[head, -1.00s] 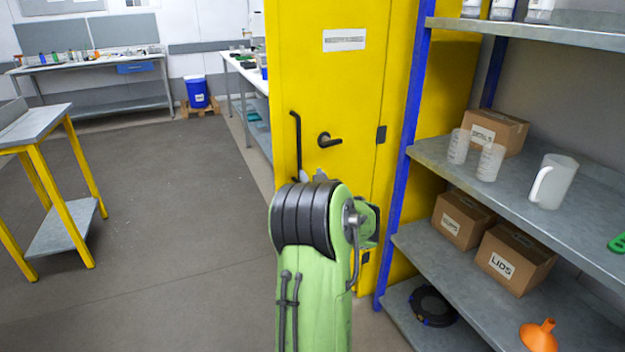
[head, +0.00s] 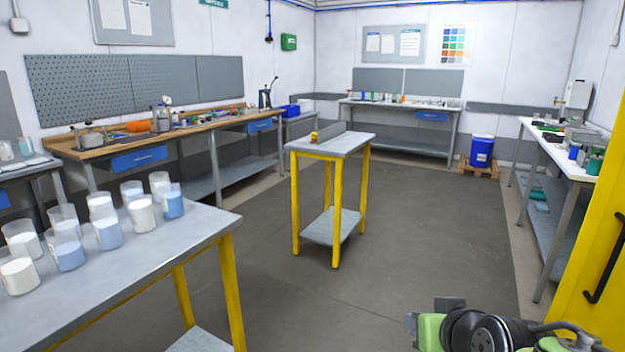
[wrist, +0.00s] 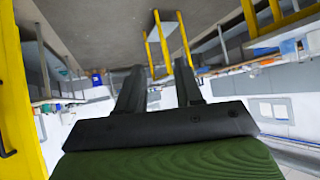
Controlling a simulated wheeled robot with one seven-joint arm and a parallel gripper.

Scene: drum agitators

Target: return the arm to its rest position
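My green and black arm (head: 480,332) shows only in part, at the bottom right corner of the head view, low and beside the yellow door. My gripper (wrist: 160,72) shows in the wrist view with its two dark fingers apart and nothing seen held between them. The wrist view looks upside down, with the floor at the top. I cannot make out the gripper's fingers in the head view.
A yellow door (head: 600,265) stands close at the right. A grey table with several cups (head: 108,228) is at the left front. A small yellow-legged table (head: 340,143) stands mid-room. A blue drum (head: 481,152) is at the back. The floor (head: 420,230) between is clear.

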